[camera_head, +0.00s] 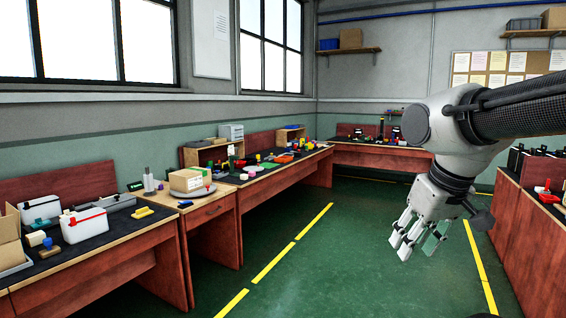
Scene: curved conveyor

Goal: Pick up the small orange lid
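My gripper (417,243) is at the right of the head view, over the green floor and well away from the benches. Its fingers are spread apart, and I see nothing between them. An orange item (284,158) lies flat on the long dark-topped bench (262,176) in the middle distance. It is too small to tell whether it is the small orange lid. More small orange and red pieces stand around it, and I cannot tell them apart.
A cardboard box (186,180) sits on a grey round plate on the nearer bench. White cases (84,226) and a yellow item (142,212) are at the left. Another bench (532,225) stands close on the right. The green floor (345,250) between the yellow lines is clear.

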